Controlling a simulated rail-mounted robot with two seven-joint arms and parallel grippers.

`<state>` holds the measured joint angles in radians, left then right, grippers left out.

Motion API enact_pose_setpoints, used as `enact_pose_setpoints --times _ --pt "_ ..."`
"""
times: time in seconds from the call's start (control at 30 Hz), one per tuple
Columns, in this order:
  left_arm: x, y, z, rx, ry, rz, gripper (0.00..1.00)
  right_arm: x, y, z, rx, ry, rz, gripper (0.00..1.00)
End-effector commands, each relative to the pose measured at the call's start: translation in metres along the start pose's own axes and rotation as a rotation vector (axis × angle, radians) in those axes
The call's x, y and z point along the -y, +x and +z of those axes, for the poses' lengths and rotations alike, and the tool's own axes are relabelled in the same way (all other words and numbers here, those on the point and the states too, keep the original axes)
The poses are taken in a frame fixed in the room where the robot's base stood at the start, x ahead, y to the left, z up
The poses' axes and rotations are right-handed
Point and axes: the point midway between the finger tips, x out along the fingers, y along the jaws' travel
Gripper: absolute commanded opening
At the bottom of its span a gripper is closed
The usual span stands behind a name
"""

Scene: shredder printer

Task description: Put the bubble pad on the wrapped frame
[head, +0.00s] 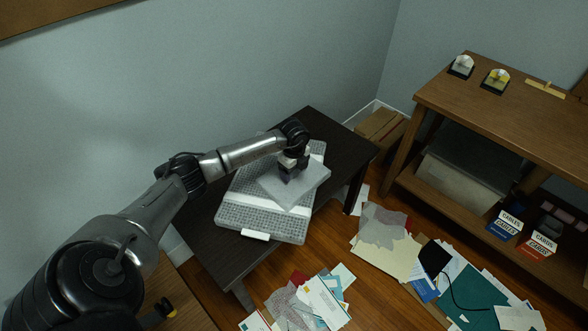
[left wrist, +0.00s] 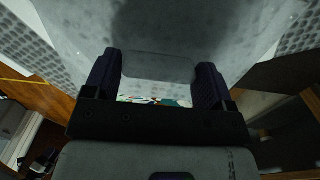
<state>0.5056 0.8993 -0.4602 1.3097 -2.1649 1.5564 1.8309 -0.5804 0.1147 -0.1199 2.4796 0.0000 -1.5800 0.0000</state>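The wrapped frame (head: 262,222) is a large flat slab in bubble wrap with a white band, lying at an angle on a dark table. The bubble pad (head: 313,180), a smaller pale translucent slab, is over its upper right part; one corner reaches past the frame's right edge. I cannot tell whether they touch. My left gripper (head: 293,172) points down at the pad's middle. In the left wrist view its fingers (left wrist: 158,82) stand apart, with a greyish block-like part of the pad (left wrist: 265,35) filling the gap. Whether they press on it is unclear. My right gripper is not in view.
The dark table (head: 200,235) stands against the wall. Papers and envelopes (head: 320,300) litter the wooden floor. A wooden shelf unit (head: 440,95) is at right, with stamp-like items (head: 495,80) on top and labelled boxes (head: 505,224) below. A cardboard box (head: 380,128) sits behind the table.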

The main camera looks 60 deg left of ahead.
Motion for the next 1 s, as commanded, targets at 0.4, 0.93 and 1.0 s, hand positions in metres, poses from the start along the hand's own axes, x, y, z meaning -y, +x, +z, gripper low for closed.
enact_pose_setpoints --times 0.4,0.93,1.0 --pt "0.0 0.0 0.0 0.0 0.0 -0.001 0.99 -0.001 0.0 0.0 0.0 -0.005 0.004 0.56" --pt "0.001 -0.076 0.001 0.0 0.0 -0.003 0.99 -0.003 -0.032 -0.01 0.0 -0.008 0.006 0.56" --pt "0.001 -0.088 0.0 0.0 0.001 -0.003 0.99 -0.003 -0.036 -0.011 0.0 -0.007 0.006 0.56"
